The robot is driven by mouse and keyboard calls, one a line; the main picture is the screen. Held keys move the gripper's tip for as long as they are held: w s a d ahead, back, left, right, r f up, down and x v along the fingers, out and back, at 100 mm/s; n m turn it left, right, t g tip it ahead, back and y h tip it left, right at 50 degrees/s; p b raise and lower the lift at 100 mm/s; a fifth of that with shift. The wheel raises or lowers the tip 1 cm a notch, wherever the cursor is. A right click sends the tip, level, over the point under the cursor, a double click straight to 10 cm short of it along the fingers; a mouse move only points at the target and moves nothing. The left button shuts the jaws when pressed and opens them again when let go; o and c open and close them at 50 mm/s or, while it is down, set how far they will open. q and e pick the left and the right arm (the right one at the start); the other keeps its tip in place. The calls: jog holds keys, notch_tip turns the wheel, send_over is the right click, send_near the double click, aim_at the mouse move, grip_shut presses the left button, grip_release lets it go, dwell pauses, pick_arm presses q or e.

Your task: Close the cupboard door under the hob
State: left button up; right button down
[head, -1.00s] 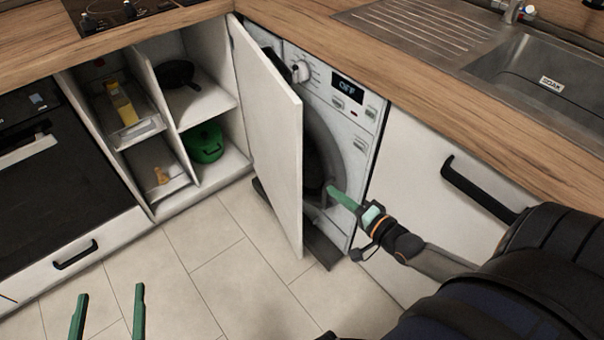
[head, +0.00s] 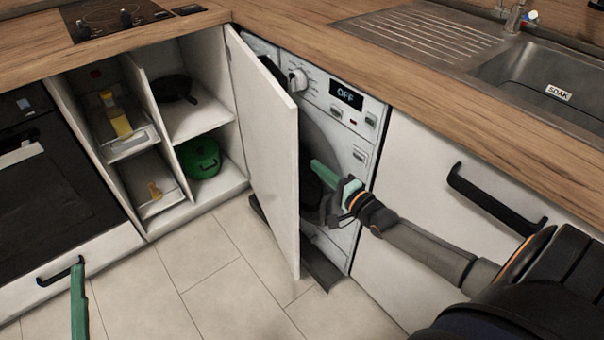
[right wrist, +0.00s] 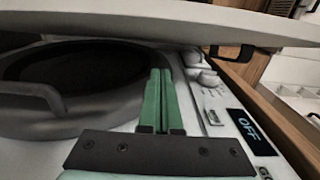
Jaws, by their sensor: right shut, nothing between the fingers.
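The white cupboard door (head: 265,140) under the hob (head: 118,18) stands open, swung out in front of the washing machine (head: 345,125). The cupboard (head: 208,125) behind it is open to view. My right gripper (head: 316,168) is shut and empty, in the gap between the door's outer face and the washing machine; I cannot tell whether it touches the door. In the right wrist view its two green fingers (right wrist: 157,80) lie together below the door (right wrist: 180,25), whose dark handle (right wrist: 235,51) shows. One finger of my left gripper (head: 78,300) shows at lower left.
A green pot (head: 203,158) and a dark pan (head: 174,88) stand inside the cupboard, beside pull-out shelves (head: 133,143). The oven (head: 45,190) is at left. The worktop (head: 320,60) runs above. The tiled floor (head: 225,280) before the cupboard is clear.

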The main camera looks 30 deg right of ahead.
pick_arm(q)
jog(key=shift+s+d+r+m+h, duration=0.1)
jog(key=shift+s+r+m+h, duration=0.25)
jog(key=shift+r+h, duration=0.15)
jog(key=shift+s+d+r+m+h, duration=0.1)
jog(key=shift+s+r+m+h, duration=0.25)
jog(key=shift+r, duration=0.25)
pick_arm(e)
jog(key=shift+w+a, duration=0.35)
jog(key=shift+a, duration=0.3)
jog(key=shift+w+a, duration=0.35)
jog(key=shift+a, duration=0.35)
jog(key=shift+w+a, duration=0.35)
jog(key=shift+a, duration=0.3)
pick_arm(q)
jog(key=shift+w+a, duration=0.1)
pick_arm(e)
jog(key=shift+a, duration=0.1)
